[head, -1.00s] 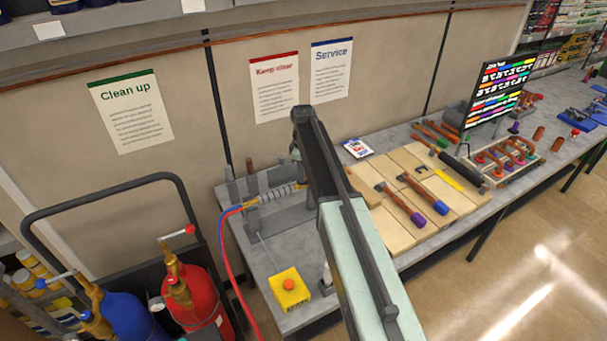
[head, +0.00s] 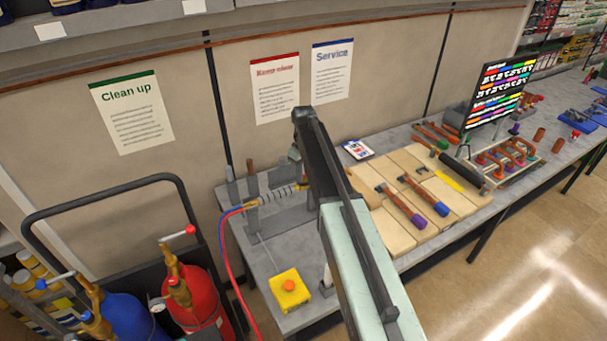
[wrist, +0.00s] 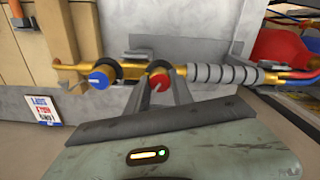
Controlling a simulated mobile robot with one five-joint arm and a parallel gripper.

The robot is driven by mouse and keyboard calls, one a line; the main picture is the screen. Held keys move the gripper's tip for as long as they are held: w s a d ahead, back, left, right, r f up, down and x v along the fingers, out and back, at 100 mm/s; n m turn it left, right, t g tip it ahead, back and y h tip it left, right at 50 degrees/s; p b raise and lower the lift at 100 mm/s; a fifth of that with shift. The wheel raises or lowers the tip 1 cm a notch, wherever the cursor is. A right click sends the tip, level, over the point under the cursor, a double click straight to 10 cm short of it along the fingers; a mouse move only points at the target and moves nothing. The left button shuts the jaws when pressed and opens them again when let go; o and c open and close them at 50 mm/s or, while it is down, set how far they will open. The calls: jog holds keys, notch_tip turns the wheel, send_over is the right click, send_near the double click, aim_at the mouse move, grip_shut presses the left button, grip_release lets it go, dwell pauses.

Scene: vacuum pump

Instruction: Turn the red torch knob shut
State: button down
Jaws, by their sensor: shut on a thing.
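The red torch knob (wrist: 159,79) is in the middle of the wrist view, on the brass body of the torch (wrist: 225,74). My gripper (wrist: 159,88) is shut on it, one finger on each side. The blue knob (wrist: 101,77) sits just to the left, clear of the fingers. The torch has a grey ribbed handle with a red and a blue hose at its right end. In the head view the torch (head: 280,196) lies in a holder on the bench, and my arm hides its knobs and my fingertips.
A yellow box with an orange button (head: 289,287) stands at the bench front. Wooden boards (head: 395,232) with tools lie right of my arm. Red (head: 201,290) and blue (head: 130,318) cylinders stand on a cart at the left. A printed card (wrist: 42,108) shows in the wrist view.

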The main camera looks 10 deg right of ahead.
aim_at(304, 175)
jog(key=m, duration=1.2)
dwell(0.5)
jog(key=c, duration=1.1)
grip_release()
notch_tip(304, 175, up, 8)
jog(key=p, duration=0.8)
jog(key=shift+f, duration=0.1)
